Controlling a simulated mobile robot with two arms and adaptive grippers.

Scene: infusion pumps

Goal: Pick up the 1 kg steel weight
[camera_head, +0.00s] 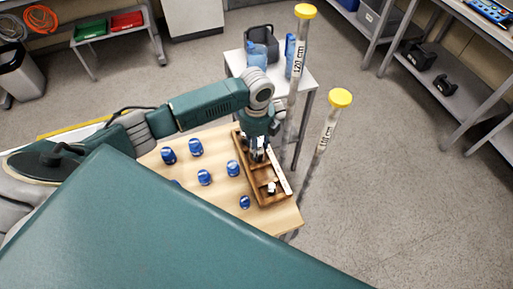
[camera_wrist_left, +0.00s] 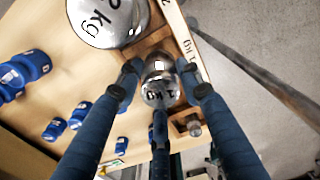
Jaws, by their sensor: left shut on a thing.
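The 1 kg steel weight (camera_wrist_left: 160,88) is a shiny silver knobbed cylinder marked "1 kg" in the left wrist view. My left gripper (camera_wrist_left: 159,76) has its fingers closed around it, one on each side and one in front. The weight is at a wooden rack (camera_wrist_left: 148,45); I cannot tell whether it is lifted clear of it. In the head view my left gripper (camera_head: 257,153) points down over the rack (camera_head: 275,198) and mostly hides the weight. My right gripper is not in view.
A larger steel weight (camera_wrist_left: 105,18) stands beside it, and a small one (camera_wrist_left: 194,127) is on the other side. Several blue objects (camera_head: 204,177) stand on the wooden table (camera_head: 215,147). Two yellow-capped posts (camera_head: 340,98) rise close to the right.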

